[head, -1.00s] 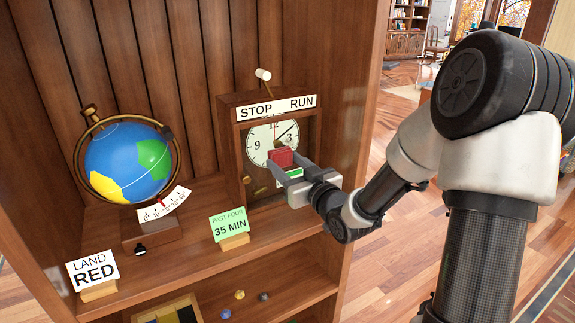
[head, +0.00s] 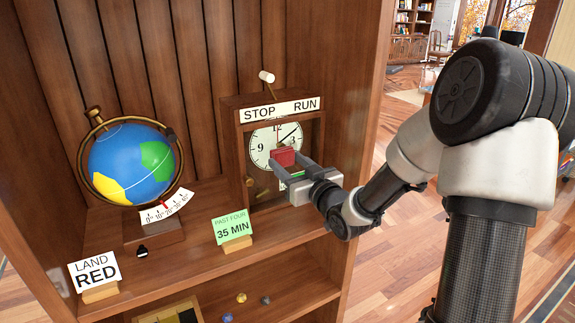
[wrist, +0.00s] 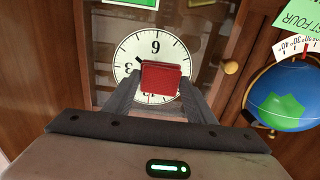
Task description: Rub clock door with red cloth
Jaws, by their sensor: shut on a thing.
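The clock stands on the upper shelf in a wooden case, its white face (head: 262,150) behind the door in the head view. My gripper (head: 289,163) is shut on the red cloth (head: 283,155), a small folded block. The cloth (wrist: 160,79) sits between the fingertips in the wrist view, in front of the clock face, and hides part of it. I cannot tell whether the cloth touches the door.
A globe (head: 130,163) stands on the same shelf to the left. A green "35 MIN" card (head: 233,227) and a white "LAND RED" card (head: 95,270) stand along the shelf's front edge. A white-tipped lever (head: 267,77) rises above the STOP/RUN label (head: 279,110).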

